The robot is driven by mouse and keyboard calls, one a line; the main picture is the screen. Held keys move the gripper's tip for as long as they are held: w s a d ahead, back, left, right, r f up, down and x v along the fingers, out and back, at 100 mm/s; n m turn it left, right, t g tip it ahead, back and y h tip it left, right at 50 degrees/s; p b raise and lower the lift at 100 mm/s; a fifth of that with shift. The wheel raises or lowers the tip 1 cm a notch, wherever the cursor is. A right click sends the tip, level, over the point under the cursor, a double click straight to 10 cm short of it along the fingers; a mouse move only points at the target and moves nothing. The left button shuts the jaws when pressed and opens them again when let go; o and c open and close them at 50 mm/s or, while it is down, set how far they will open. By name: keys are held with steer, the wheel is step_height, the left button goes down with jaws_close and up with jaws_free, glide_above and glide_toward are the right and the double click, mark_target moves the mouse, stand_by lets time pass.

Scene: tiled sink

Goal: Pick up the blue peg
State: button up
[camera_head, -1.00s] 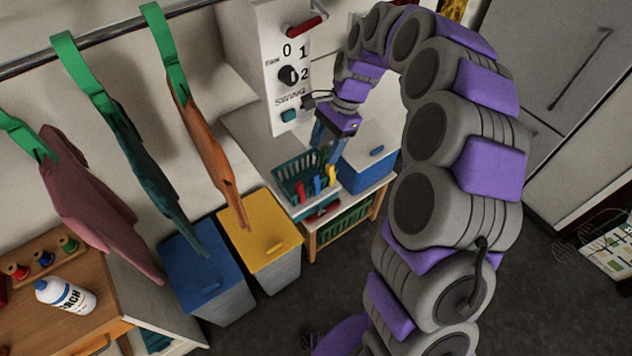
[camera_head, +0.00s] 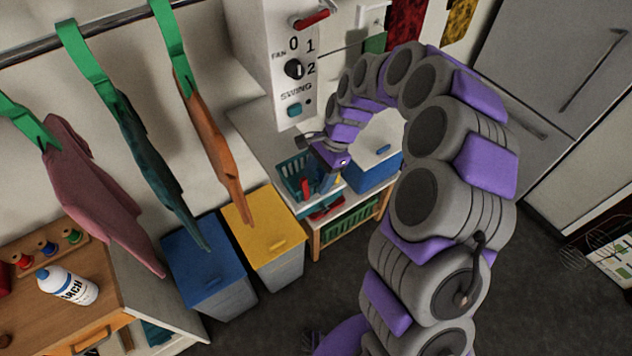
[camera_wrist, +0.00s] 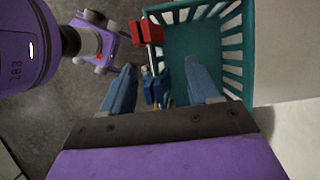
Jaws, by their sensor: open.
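The blue peg (camera_wrist: 155,90) sits at the rim of the teal basket (camera_wrist: 243,60) in the wrist view. It lies between the two blue fingers of my gripper (camera_wrist: 160,66), which are open and spread to either side of it. No contact with the peg is visible. A red peg (camera_wrist: 147,33) is on the same rim, farther up the picture. In the head view my gripper (camera_head: 328,181) is low at the right side of the basket (camera_head: 288,182). It hides the blue peg there; the red peg (camera_head: 306,187) shows just left of it.
The basket stands on a low shelf unit. A blue box (camera_head: 372,178) stands close to its right. A white control box (camera_head: 293,75) is above and behind. Blue (camera_head: 203,270) and yellow (camera_head: 262,235) lidded bins stand at front left. The floor at right is open.

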steer(key=shift+s+d+f, duration=0.1)
steer(key=shift+d, duration=0.55)
steer(key=shift+c, duration=0.9)
steer(key=shift+a, duration=0.9)
steer(key=c, duration=0.6)
steer(key=shift+d, duration=0.3)
steer(key=shift+c, duration=1.3)
steer(key=shift+d, duration=0.4)
steer(key=r, duration=0.6)
steer(key=r+p, duration=0.1)
steer(key=r, duration=0.2)
steer(key=shift+a+r, duration=0.15)
steer(key=shift+a, duration=0.25)
steer(key=shift+d+r, duration=0.3)
steer(key=shift+r, duration=0.05)
